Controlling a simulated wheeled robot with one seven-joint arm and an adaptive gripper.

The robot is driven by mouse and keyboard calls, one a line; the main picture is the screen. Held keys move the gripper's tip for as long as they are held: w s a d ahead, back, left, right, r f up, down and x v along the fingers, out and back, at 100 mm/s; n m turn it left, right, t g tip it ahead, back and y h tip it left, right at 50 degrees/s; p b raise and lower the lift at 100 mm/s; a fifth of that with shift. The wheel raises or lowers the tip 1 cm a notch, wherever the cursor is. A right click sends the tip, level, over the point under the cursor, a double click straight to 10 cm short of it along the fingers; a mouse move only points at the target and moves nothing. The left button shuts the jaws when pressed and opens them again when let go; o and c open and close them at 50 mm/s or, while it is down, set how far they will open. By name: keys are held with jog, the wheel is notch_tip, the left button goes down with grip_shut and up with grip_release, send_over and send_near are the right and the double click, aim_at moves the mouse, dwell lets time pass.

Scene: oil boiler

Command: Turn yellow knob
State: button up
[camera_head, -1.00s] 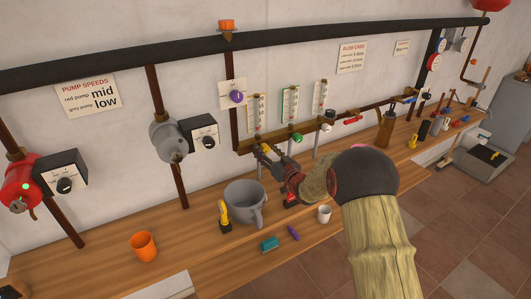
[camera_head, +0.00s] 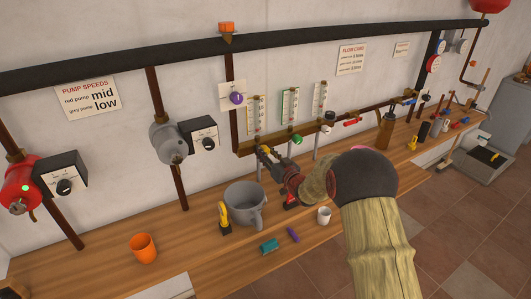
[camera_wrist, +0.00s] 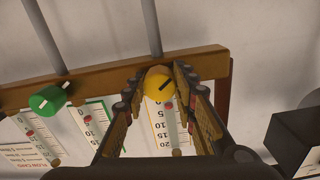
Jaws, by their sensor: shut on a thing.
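The yellow knob (camera_wrist: 160,83) shows in the wrist view between my two fingers, at the end of a yellow-framed flow gauge (camera_wrist: 165,125). A dark line on its face is slanted. My gripper (camera_wrist: 160,74) is shut on it, with a finger on each side. In the head view my gripper (camera_head: 267,156) reaches the left gauge (camera_head: 257,115) on the wall. It hides the yellow knob there.
A green knob (camera_head: 297,139) and a white knob (camera_head: 327,129) sit to the right on the same brown rail. A purple knob (camera_head: 237,98) is above left.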

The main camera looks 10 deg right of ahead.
jog(key=shift+m+p, duration=0.3)
jog(key=shift+m, duration=0.1)
jog(key=shift+c, duration=0.4)
jog(key=m+p, duration=0.2)
jog(key=m, duration=0.1)
jog(key=shift+r+m+p, duration=0.1)
jog(key=shift+m+p, duration=0.2)
jog(key=shift+m, duration=0.1)
jog(key=m+p, duration=0.3)
jog(key=m, duration=0.3)
jog(key=o, duration=1.2)
jog(key=shift+c, duration=0.2)
jog(key=v, duration=1.2)
